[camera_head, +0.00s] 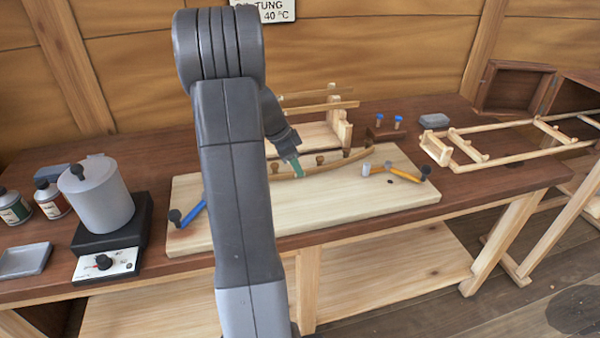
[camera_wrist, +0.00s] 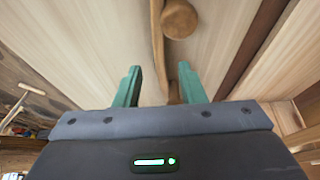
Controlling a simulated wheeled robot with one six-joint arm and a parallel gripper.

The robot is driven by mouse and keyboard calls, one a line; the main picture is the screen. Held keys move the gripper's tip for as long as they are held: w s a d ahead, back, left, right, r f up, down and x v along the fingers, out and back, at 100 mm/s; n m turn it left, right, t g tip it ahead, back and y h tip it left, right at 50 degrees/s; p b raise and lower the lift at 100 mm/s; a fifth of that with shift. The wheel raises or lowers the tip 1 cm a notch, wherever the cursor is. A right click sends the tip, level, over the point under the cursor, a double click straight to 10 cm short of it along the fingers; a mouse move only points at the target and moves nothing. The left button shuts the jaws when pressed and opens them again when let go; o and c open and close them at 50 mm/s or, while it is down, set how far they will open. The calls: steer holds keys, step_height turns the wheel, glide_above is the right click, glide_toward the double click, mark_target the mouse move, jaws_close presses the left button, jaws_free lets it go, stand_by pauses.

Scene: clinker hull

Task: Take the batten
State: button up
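In the wrist view the two green fingers (camera_wrist: 160,74) are apart. The batten (camera_wrist: 157,42) runs lengthwise in the picture, in line with the gap between them. A round wooden knob (camera_wrist: 180,19) stands close to its right side. I cannot tell how far the fingertips are above the board. My arm hides part of the board.
A hammer (camera_head: 402,175) lies on the board's right part, and a blue-handled tool (camera_head: 193,213) at its left. A wooden rack with strips (camera_head: 335,130) stands behind. A grey pot (camera_head: 98,196) sits on a heater at left. The board's front middle is clear.

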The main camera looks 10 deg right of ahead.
steer(key=shift+x, duration=0.95)
jaws_close()
